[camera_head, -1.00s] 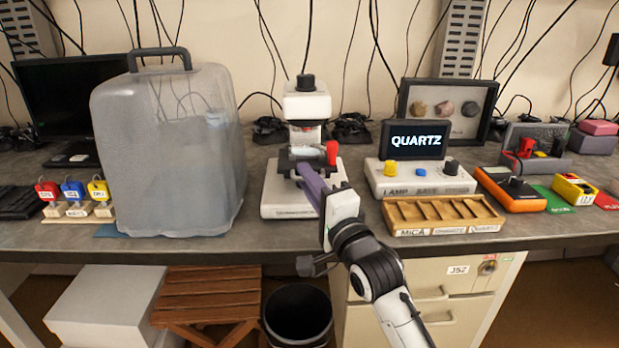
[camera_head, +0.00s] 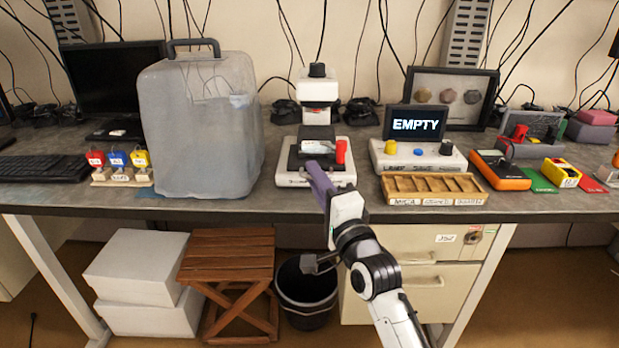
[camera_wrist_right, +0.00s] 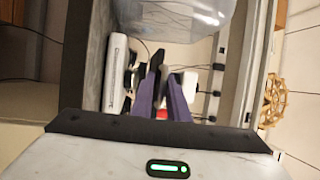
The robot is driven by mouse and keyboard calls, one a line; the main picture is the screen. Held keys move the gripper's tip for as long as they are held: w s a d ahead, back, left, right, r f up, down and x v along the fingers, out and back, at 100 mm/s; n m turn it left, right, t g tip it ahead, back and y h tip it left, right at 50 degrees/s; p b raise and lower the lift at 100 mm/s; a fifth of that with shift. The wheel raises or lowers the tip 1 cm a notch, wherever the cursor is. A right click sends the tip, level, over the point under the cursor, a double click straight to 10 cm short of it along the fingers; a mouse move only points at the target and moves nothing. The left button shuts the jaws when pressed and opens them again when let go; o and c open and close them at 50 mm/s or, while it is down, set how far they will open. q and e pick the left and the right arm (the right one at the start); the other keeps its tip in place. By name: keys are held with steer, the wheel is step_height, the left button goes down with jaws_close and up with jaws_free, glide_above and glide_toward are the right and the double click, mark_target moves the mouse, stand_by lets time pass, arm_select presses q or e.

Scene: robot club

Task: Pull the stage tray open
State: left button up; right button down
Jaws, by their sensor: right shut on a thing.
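The microscope (camera_head: 317,90) is white with a black top and stands on a white base on the bench. Its dark stage tray (camera_head: 293,159) sits low at the front, below the head, and looks drawn out toward me. A pale flat piece (camera_head: 318,147) lies on the tray. A red knob (camera_head: 341,151) stands at the right of the stage. My right gripper (camera_head: 315,170), with purple fingers, is shut at the tray's front edge; the gripped part is hidden by the fingers. The fingers also show in the right wrist view (camera_wrist_right: 160,100). My left gripper is not in view.
A lamp box (camera_head: 418,158) with a screen reading EMPTY stands right of the microscope. A wooden slotted tray (camera_head: 432,202) lies before it. A large translucent cover (camera_head: 200,125) stands close on the left. A black bin (camera_head: 306,290) is below the bench edge.

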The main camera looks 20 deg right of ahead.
steer(key=c, duration=1.9)
jaws_free()
steer(key=shift+r, duration=0.55)
steer(key=shift+f, duration=0.1)
steer(key=shift+f, duration=0.1)
steer(key=s+d+f, duration=0.1)
steer(key=s, duration=0.9)
steer(key=shift+f+b, duration=0.35)
steer(key=s+a+f+n+g, duration=0.1)
steer(key=s+f+n+g, duration=0.3)
steer(key=f, duration=0.8)
steer(key=s+a+f+n+g, duration=0.15)
steer(key=s+f+n, duration=0.45)
steer(key=f, duration=0.6)
steer(key=s+f+n+g, duration=0.5)
steer(key=s+f+n, duration=0.3)
steer(key=s+f, duration=0.5)
steer(key=shift+s+f, duration=0.15)
steer(key=shift+s, duration=0.95)
